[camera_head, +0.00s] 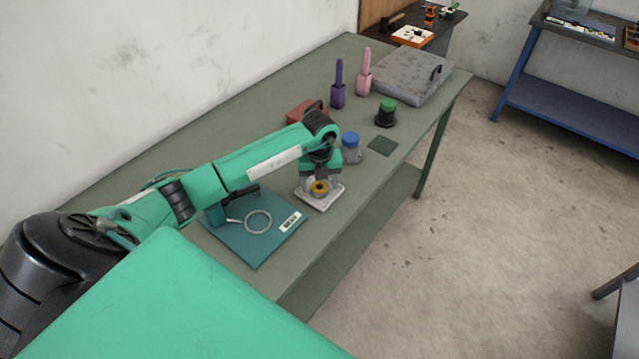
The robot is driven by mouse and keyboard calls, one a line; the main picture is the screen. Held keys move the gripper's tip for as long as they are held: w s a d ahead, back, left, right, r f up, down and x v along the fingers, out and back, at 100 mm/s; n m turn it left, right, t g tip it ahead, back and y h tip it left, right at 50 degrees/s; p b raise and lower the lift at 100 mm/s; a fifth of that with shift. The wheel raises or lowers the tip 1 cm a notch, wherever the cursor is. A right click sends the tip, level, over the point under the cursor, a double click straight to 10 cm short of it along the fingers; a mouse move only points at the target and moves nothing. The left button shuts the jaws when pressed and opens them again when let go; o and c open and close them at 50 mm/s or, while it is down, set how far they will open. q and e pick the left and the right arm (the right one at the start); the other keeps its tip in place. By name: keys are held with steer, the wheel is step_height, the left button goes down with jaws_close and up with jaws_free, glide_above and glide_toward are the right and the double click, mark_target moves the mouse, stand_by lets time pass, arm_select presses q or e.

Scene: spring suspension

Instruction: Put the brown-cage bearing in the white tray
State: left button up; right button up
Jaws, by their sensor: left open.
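The brown-cage bearing (320,187), a small ring with an orange-brown middle, shows at the white tray (322,206), within its outline. The tray is a small square on the green table, near its front edge. My left gripper (319,182) points down right over the bearing, with its fingers on either side of it. The gripper is open. Whether the fingers touch the bearing is too small to tell. The gripper hides the back part of the tray. My right gripper is not in view.
A teal board (257,247) with a metal ring lies left of the tray. A blue-capped jar (351,148) and a green-topped black part (386,113) stand behind to the right. Purple (338,90) and pink (364,78) tools stand farther back, near a grey case (411,80).

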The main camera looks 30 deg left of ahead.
mark_target(320, 187)
arm_select(q)
step_height(320, 187, up, 12)
steer(key=b, duration=0.3)
steer(key=shift+f, duration=0.2)
